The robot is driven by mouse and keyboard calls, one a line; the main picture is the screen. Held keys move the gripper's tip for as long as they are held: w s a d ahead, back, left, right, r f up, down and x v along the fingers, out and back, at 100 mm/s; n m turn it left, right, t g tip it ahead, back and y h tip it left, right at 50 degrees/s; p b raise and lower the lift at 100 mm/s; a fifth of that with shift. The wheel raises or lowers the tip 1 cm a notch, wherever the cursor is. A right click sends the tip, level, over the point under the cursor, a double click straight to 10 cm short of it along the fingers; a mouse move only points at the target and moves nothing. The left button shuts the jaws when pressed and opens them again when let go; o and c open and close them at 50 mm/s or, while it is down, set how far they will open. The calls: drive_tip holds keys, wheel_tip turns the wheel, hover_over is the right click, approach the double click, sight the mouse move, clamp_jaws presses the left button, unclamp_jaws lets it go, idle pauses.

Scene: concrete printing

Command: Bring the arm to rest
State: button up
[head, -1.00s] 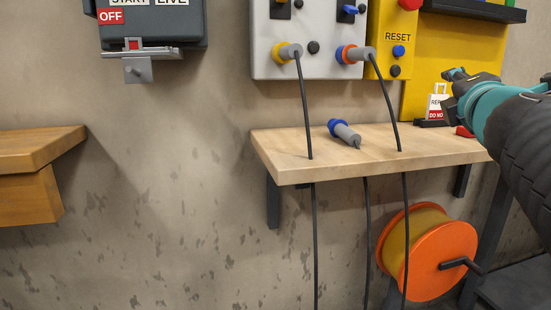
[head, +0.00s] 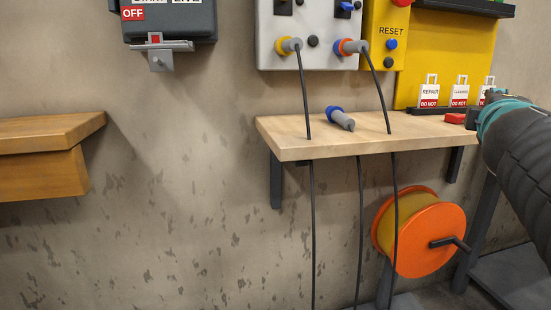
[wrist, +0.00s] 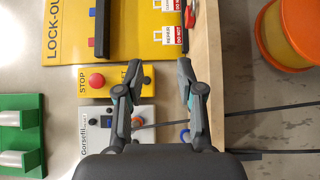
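My arm reaches in from the right edge of the head view, with my gripper (head: 492,100) at its far end, in front of the right end of the wooden shelf (head: 300,149). In the wrist view my gripper (wrist: 158,85) shows two dark fingers standing apart with nothing between them. It is open and empty. The yellow stop panel and the grey socket box lie beyond the fingers in that view.
A loose blue-ended plug (head: 340,118) lies on the shelf. Two cabled plugs, yellow (head: 288,46) and orange (head: 350,47), sit in the grey box. White tags (head: 430,94) stand by the yellow board. An orange reel (head: 428,240) is below; a wooden ledge (head: 45,129) is left.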

drive_tip(key=s+a+f+m+g+y, duration=0.1)
drive_tip(key=s+a+f+m+g, duration=0.2)
drive_tip(key=f, duration=0.4)
drive_tip(key=s+f+m+g+y+p, duration=0.1)
drive_tip(key=s+f+m+g, duration=0.15)
drive_tip(key=f+m, duration=0.4)
drive_tip(key=s+a+f+m+g+y, duration=0.1)
drive_tip(key=s+a+f+m+g, duration=0.15)
drive_tip(key=f, duration=0.65)
drive_tip(key=s+a+f+g+y+p, duration=0.1)
drive_tip(key=s+a+f+y, duration=0.2)
drive_tip(key=a, duration=0.4)
drive_tip(key=s+a+f+g+y+p, duration=0.1)
drive_tip(key=s+a+f+y, duration=0.2)
drive_tip(key=s+a+f, duration=0.2)
drive_tip(key=a, duration=0.3)
drive_tip(key=shift+s+a+f+p, duration=0.25)
drive_tip(key=shift+a+f+p, duration=0.05)
